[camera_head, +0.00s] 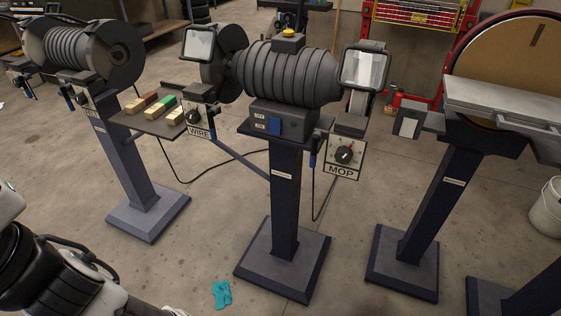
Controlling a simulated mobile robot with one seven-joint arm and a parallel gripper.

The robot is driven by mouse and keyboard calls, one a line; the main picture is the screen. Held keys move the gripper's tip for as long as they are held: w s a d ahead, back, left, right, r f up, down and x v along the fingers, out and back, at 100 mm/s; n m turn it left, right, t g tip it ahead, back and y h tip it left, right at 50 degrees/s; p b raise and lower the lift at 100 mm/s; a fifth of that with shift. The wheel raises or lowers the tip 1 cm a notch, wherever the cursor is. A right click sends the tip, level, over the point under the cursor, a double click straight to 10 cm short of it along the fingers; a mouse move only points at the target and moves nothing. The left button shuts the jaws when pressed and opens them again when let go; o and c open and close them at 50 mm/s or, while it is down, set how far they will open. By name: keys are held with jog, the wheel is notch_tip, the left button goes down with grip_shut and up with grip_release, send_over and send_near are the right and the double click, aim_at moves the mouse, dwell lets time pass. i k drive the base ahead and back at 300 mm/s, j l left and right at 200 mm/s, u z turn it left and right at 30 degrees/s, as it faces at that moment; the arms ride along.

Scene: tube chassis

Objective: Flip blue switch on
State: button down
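A small blue switch (274,127) sits on the front face of the dark control box under the motor of the middle bench grinder (287,75). Its on or off position is too small to tell. White labels sit on the box to its left. My arm's white and black links show at the lower left, well apart from the grinder. My gripper's fingers are not clearly seen.
A WIRE dial box (194,118) and a MOP dial box (344,156) flank the switch. A shelf with coloured bars (128,119) juts out at left. Cables hang below. A disc sander (500,95) stands at right. A teal glove (221,294) lies on the open floor.

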aim_at(275, 123)
jog(key=i+l+u, duration=0.2)
jog(key=l+u, duration=0.15)
jog(key=u, duration=0.15)
jog(key=i+l+u, duration=0.15)
jog(key=l+u, duration=0.3)
